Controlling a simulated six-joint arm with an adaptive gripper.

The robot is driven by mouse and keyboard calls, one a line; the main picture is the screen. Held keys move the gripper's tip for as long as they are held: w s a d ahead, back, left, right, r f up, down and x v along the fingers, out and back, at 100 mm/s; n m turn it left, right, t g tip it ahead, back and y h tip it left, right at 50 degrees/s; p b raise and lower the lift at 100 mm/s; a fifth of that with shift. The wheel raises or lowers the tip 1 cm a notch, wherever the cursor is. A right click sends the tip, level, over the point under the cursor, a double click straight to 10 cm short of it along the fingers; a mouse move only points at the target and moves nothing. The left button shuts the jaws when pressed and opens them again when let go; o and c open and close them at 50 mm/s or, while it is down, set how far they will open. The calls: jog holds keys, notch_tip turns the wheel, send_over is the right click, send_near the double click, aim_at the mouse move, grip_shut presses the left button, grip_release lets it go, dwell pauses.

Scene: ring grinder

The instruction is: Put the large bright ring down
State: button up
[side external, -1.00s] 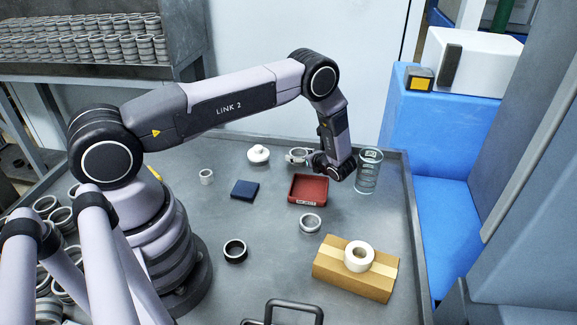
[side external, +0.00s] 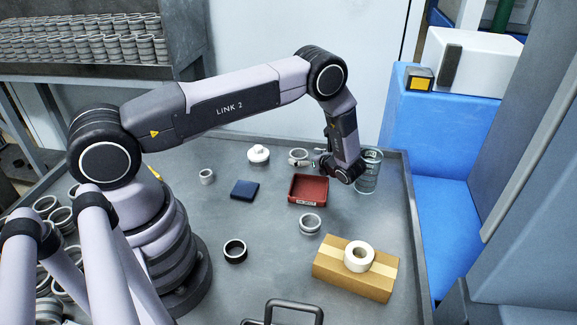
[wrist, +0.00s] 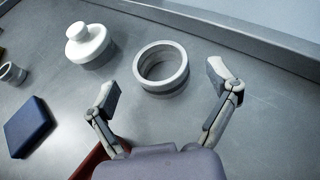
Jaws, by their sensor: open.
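The large bright ring (wrist: 162,68) stands on the grey table, its opening facing up. In the side external view the ring (side external: 298,157) is behind the red tray, just left of my gripper (side external: 322,162). In the wrist view my gripper (wrist: 165,88) is open, with one finger to each side of the ring's near part. Gaps show between both fingers and the ring, and nothing is held.
A white knobbed object (side external: 258,154) stands left of the ring. A blue block (side external: 245,190), smaller ring (side external: 310,224), black ring (side external: 235,251) and cardboard box (side external: 345,283) are nearer.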

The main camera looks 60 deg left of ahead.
jog(key=v, duration=0.8)
jog(key=shift+d+r, duration=0.25)
jog(key=shift+d, duration=0.05)
jog(key=s+r+n+h, duration=0.2)
jog(key=s+r+n, duration=0.1)
jog(key=r, duration=0.6)
jog(key=s+r+n+h, duration=0.2)
jog(key=s+r+n, duration=0.2)
jog(key=r, duration=0.5)
jog(key=s+r+n+h, duration=0.3)
jog(key=r, duration=0.6)
jog(key=s+d+r+n+t+h, duration=0.2)
jog(key=s+d+r+n+h, duration=0.1)
jog(key=s, duration=0.7)
jog(key=s+d+r+n+t+h, duration=0.3)
jog(key=s+r+n, duration=0.2)
jog(key=s, duration=0.6)
jog(key=shift+s+r+t, duration=0.2)
jog(key=shift+r+t, duration=0.1)
jog(key=shift+r, duration=0.15)
